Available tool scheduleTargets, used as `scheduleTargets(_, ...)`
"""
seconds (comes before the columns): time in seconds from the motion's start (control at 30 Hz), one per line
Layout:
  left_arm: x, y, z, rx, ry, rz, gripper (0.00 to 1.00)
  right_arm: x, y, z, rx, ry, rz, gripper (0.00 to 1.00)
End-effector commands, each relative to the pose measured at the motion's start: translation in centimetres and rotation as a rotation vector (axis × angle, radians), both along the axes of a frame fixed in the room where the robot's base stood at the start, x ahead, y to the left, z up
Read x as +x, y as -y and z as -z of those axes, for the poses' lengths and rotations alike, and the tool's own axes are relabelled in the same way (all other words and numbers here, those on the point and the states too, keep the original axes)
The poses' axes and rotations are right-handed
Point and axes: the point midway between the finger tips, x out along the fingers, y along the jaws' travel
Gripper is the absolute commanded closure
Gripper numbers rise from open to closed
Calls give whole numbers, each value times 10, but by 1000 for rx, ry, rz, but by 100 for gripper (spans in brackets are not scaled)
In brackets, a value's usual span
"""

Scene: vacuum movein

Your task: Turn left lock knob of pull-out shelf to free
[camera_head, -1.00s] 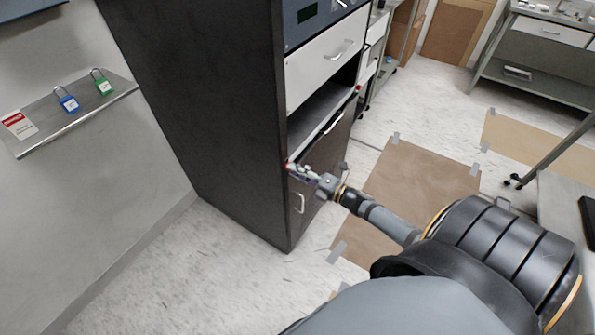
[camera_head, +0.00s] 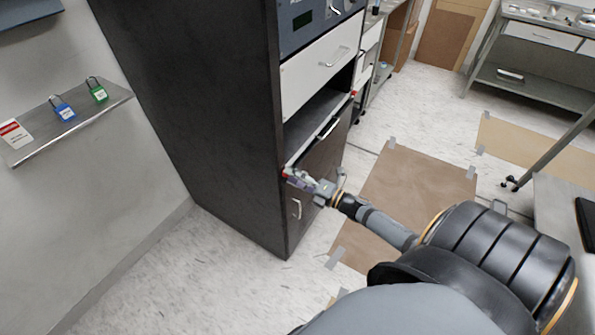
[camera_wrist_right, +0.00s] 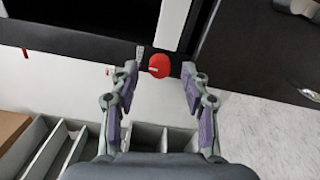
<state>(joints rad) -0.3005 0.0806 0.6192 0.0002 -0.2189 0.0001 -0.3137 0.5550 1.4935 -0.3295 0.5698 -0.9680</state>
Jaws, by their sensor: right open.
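The left lock knob is a round red knob (camera_wrist_right: 159,66) with a short pale mark. In the right wrist view it sits on a dark strip, between the fingertips of my right gripper (camera_wrist_right: 159,78). The fingers stand apart, one on each side, with visible gaps to the knob. In the head view my right gripper (camera_head: 297,179) is at the left front edge of the dark cabinet (camera_head: 215,130), where a bit of the red knob (camera_head: 285,173) shows at its tips. The pull-out shelf (camera_head: 308,135) is in the cabinet opening. My left gripper is not in view.
Another red knob (camera_head: 353,93) is at the opening's right side. A white drawer (camera_head: 318,68) is above, a door handle (camera_head: 296,208) below. Blue (camera_head: 64,112) and green padlocks (camera_head: 97,92) stand on a wall ledge at left. The wrist view shows divided compartments (camera_wrist_right: 147,137) below.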

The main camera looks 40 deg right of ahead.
Motion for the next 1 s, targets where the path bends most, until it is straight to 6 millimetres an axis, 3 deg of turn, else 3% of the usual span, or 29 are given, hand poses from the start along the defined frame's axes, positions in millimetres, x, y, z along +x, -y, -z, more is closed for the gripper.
scheduleTargets(0.17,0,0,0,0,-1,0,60,-23,9,2,-3,-6,-3,53)
scheduleTargets(0.4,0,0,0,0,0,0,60,-77,31,2,-3,-8,-4,53)
scheduleTargets(0.53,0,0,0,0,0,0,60,-98,40,2,-3,-6,-3,53)
scheduleTargets(0.7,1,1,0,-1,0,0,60,-110,45,1,-1,-3,0,53)
scheduleTargets(1.0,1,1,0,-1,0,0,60,-111,46,0,0,-1,0,53)
